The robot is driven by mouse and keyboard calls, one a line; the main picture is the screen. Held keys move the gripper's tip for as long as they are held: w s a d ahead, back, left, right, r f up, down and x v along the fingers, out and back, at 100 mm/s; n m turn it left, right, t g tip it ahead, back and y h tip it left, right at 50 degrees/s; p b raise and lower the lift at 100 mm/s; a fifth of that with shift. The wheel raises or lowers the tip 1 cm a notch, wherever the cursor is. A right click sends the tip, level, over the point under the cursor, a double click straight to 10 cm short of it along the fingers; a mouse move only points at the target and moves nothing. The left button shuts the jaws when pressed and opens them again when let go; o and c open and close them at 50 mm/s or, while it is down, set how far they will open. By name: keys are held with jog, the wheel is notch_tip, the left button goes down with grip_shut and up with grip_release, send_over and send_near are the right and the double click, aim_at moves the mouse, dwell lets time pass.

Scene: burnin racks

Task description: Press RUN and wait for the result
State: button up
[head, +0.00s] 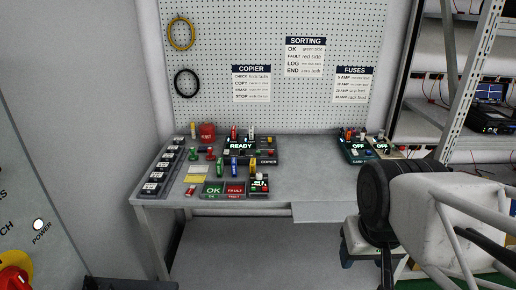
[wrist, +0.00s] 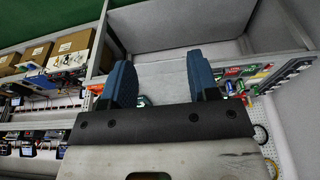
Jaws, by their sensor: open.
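The copier unit (head: 262,158) stands on the bench with a lit display reading READY. Small coloured buttons sit on it, but their labels are too small to read, so I cannot tell which is RUN. A smaller box (head: 259,184) with a lit display stands in front of it, its text unclear. My gripper (wrist: 161,82) is open and empty in the wrist view, its two blue fingers apart. In the head view my arm is at the right, off the bench's front right, well apart from the copier.
A green OK tray (head: 213,189) and red FAULT tray (head: 235,188) sit at the bench's front edge. Two units reading OFF (head: 358,147) stand at the back right. A row of dark boxes (head: 157,175) lines the left edge. A metal shelf rack (head: 462,90) stands right.

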grip_shut()
dwell(1.5)
